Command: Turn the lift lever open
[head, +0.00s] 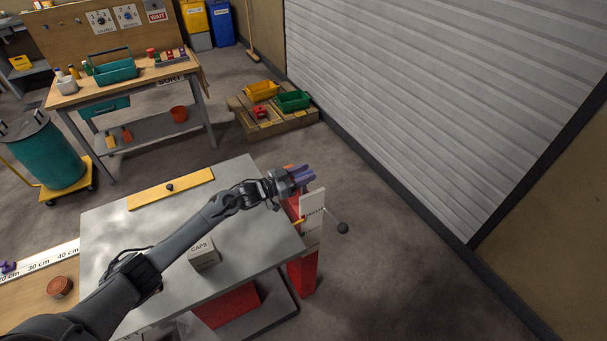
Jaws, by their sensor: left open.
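The lift lever is a thin rod ending in a dark ball knob (343,228). It sticks out to the right and slightly down from a pale labelled plate (312,208) on a red post (303,272), beside the right edge of the grey tabletop. The plate's lettering is too small to read. My left gripper (304,176) is open, with purple-blue fingers pointing right. In the picture it is just above the plate and up-left of the knob, apart from the knob. It hides part of the post's top. My right gripper is out of view.
A grey-topped table (235,195) lies under my left arm, with a CAPS box (204,254) and a yellow bar (171,188) on it. A pallet (272,125) with yellow and green bins stands behind. The floor right of the lever is clear up to the shutter (450,90).

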